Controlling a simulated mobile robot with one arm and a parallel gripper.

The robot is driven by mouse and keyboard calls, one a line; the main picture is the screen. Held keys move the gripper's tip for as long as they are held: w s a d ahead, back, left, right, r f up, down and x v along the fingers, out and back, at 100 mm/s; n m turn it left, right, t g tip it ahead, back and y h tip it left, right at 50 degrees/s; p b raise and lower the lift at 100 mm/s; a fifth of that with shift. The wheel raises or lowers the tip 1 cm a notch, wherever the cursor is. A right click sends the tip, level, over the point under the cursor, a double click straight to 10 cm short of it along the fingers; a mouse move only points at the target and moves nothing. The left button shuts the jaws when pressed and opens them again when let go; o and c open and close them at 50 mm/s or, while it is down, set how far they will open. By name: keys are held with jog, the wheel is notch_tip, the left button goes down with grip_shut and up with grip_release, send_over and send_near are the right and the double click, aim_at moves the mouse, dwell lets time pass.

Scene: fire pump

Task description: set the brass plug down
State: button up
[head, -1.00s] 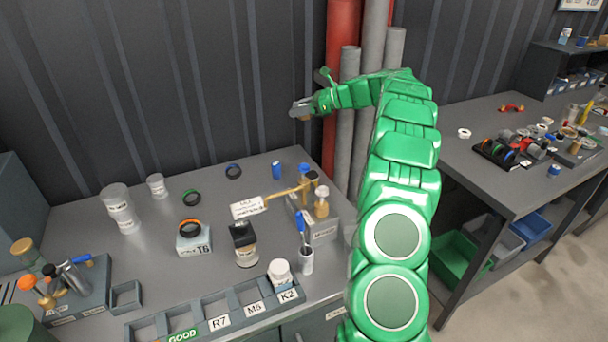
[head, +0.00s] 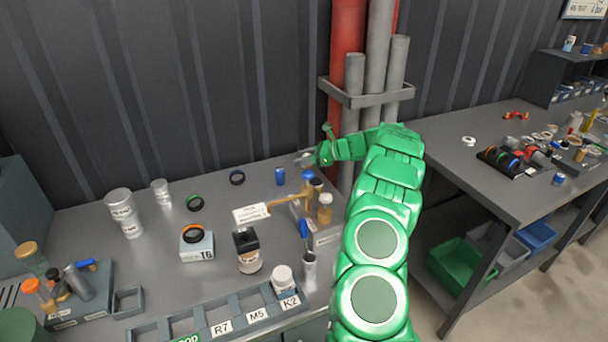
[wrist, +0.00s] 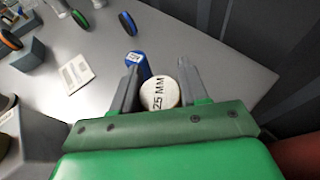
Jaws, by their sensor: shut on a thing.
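My gripper (head: 304,160) reaches over the back right part of the left bench in the head view. In the wrist view its two fingers (wrist: 160,85) are shut on a round plug with a pale face marked "25 MM" (wrist: 159,95), which I take to be the brass plug. Its sides are mostly hidden. It is held above the grey bench top (wrist: 230,80); the exact gap below it cannot be told. A blue cylinder (wrist: 138,64) stands just beyond the left finger, and it also shows in the head view (head: 280,176).
Black-blue (head: 237,177) and green (head: 195,203) rings lie to the left. Upright pipes (head: 354,100) rise behind. Bare bench lies right of the gripper in the wrist view.

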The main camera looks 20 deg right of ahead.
jog(key=shift+f, duration=3.1)
jog(key=o, duration=1.1)
jog(key=shift+f, duration=0.15)
jog(key=shift+o, duration=0.2)
jog(key=shift+s+d+r, duration=0.15)
jog(key=shift+d+r, duration=0.05)
jog(key=shift+r, duration=0.05)
jog(key=v, duration=1.1)
jog(key=shift+d, duration=0.2)
jog(key=shift+r, duration=0.1)
